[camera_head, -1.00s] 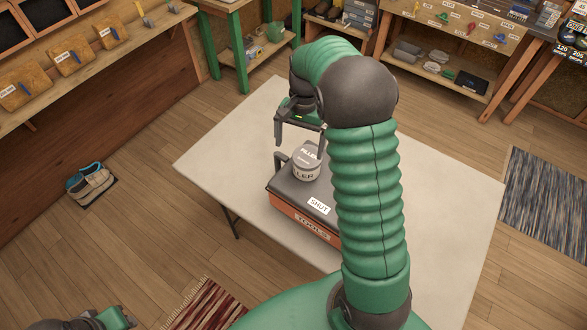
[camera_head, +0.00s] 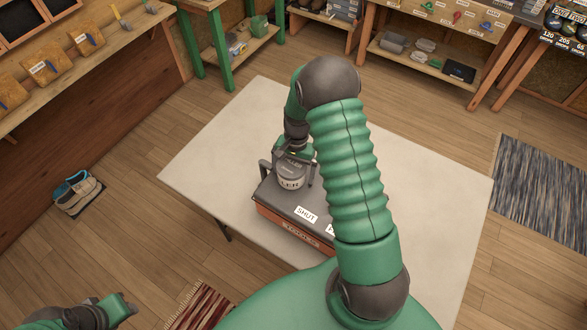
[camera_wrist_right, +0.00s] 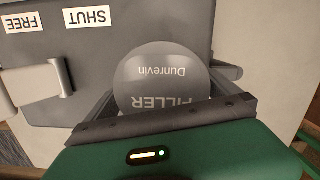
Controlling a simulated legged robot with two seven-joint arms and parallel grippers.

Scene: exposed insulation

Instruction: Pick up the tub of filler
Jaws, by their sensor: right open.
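The tub of filler (camera_head: 290,181) is a small round grey pot with a pale label band. It stands on the dark lid of a tool case (camera_head: 282,205). My right gripper (camera_head: 290,177) is open and down over the tub, with one finger on each side of it. In the right wrist view the tub's lid (camera_wrist_right: 165,75) lies between the fingers, its lettering upside down; I cannot tell whether they touch it. My left gripper (camera_head: 122,308) is at the lower left, far from the tub; its fingers are not clear.
The orange-sided case has labels reading SHUT and FREE (camera_wrist_right: 22,22), and a metal latch (camera_wrist_right: 62,77). It rests on a pale table (camera_head: 225,150) with free room left and behind. Shoes (camera_head: 77,192) and rugs (camera_head: 545,200) lie on the floor. Shelves and benches stand around.

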